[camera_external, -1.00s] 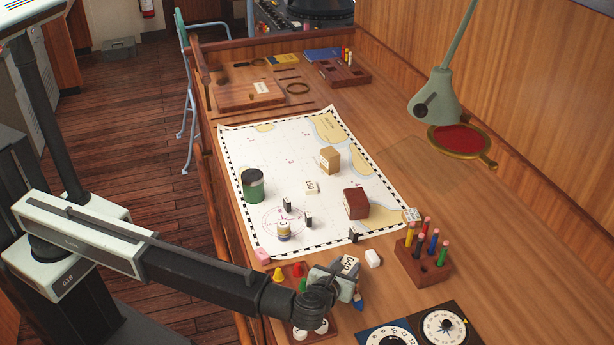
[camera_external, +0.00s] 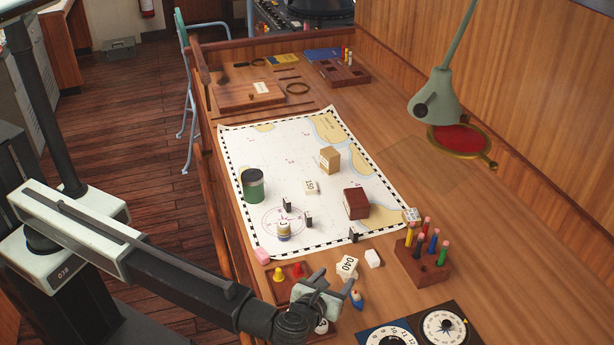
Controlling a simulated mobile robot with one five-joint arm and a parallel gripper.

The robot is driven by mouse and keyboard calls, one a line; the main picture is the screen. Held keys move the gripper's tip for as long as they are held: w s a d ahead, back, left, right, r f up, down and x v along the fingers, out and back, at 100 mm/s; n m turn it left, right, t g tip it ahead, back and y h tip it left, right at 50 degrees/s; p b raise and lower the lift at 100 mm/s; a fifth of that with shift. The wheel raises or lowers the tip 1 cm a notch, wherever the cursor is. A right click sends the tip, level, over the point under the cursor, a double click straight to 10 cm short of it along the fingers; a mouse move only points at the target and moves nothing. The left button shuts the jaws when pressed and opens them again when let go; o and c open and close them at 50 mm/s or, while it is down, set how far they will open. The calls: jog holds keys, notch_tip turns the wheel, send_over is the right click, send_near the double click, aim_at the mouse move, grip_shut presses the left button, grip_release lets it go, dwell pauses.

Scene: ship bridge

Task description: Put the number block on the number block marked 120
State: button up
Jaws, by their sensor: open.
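A white number block (camera_external: 347,267) marked 040 sits on the desk just below the chart's lower edge. Another white number block (camera_external: 311,187) lies near the middle of the chart; its small, turned digits are hard to read and could be 120 or 150. A third small white block with dark marks (camera_external: 412,215) is at the chart's right corner; its marks are unclear. My gripper (camera_external: 332,286) is open and empty, just left of and nearer the camera than the 040 block, apart from it as far as I can tell.
A green tin (camera_external: 253,186), a tan box (camera_external: 330,160), a dark red box (camera_external: 356,204) and small dark pieces stand on the chart (camera_external: 280,160). A peg rack (camera_external: 424,262) stands right, a white eraser-like block (camera_external: 373,258) beside the 040 block. A lamp (camera_external: 434,100) overhangs the right side.

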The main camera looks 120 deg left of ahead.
jog(key=v, duration=0.3)
jog(key=shift+a+p, duration=0.1)
jog(key=shift+p, duration=0.25)
jog(key=shift+d, duration=0.25)
jog(key=shift+d, duration=0.25)
jog(key=s+d+n+h+p, duration=0.1)
jog(key=d+p, duration=0.1)
jog(key=d, duration=0.2)
jog(key=s+d+f+n+h+p, duration=0.1)
jog(key=d+h+p, duration=0.1)
jog(key=d, duration=0.3)
jog(key=s+d+n+h+p, duration=0.1)
jog(key=s+d+h+p, duration=0.1)
jog(key=d+p, duration=0.1)
jog(key=shift+d+f+n, duration=0.2)
jog(key=shift+d+n, duration=0.2)
jog(key=shift+d, duration=0.45)
jog(key=s+d+f+n+h+b, duration=0.35)
jog(key=s+d+f+n, duration=0.2)
jog(key=s, duration=0.45)
jog(key=s+d+f+n+h+b, duration=0.3)
jog(key=s+d+f+n+h, duration=0.25)
jog(key=s, duration=0.45)
jog(key=s+a+f+n+b, duration=0.2)
jog(key=a+f+n, duration=0.1)
jog(key=a, duration=0.3)
jog(key=shift+s+a+f+y+b, duration=0.2)
jog(key=shift+f+y+b, duration=0.15)
jog(key=shift+f, duration=0.45)
